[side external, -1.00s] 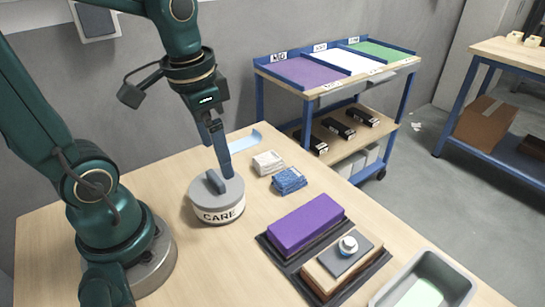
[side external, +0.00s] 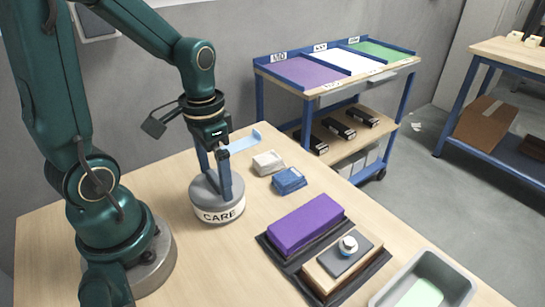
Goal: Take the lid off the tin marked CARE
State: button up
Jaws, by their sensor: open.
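The tin marked CARE (side external: 222,214) stands upright on the wooden table, near the left side. Its grey lid (side external: 201,192) is on it. My gripper (side external: 214,190) is open and points down over the lid, with one finger to the left and one to the right. The bar handle on the lid is largely hidden behind the fingers. I cannot tell whether the fingers touch the lid.
A white block (side external: 267,162) and a blue block (side external: 289,180) lie right of the tin. A purple block (side external: 305,222) and a wooden block with a knob (side external: 342,262) sit on dark trays. A grey tub (side external: 462,284) stands at front right.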

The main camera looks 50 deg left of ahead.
jog(key=c, duration=1.4)
jog(key=shift+r, duration=0.1)
